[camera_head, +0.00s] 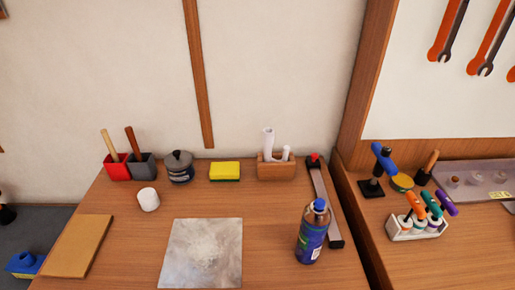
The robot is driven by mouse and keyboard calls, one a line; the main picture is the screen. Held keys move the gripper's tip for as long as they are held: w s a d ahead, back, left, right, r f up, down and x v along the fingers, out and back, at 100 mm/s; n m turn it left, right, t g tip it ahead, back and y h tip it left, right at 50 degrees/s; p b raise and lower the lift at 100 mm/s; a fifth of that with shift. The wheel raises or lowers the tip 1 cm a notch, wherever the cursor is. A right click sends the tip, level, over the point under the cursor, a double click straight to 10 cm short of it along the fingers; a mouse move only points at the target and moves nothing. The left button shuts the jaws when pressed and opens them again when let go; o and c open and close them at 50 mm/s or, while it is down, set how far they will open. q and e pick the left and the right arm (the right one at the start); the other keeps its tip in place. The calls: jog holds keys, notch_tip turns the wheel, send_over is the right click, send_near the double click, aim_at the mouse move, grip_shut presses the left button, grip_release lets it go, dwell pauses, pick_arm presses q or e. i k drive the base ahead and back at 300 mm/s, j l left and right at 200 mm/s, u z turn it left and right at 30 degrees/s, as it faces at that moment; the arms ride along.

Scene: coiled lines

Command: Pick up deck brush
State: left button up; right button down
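I cannot tell for sure which thing is the deck brush. A red block-shaped piece with a light wooden handle (116,166) stands at the back left of the wooden table. A dark grey one with a brown handle (142,167) stands right beside it. Both handles point up and lean left. Whether these are brushes or cups holding handles is too small to tell. A blue object (24,263) with a raised round top lies at the lower left, off the table; its kind is unclear. Neither of my grippers is in view.
On the wooden table (110,205) are a lidded grey pot (179,168), yellow sponge (224,171), white cylinder (148,199), grey slab (202,254), tan board (77,246), blue bottle (312,232), and a long bar (323,202). A second bench with tools adjoins on the right.

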aim_at(26, 265)
jog(key=u, duration=1.95)
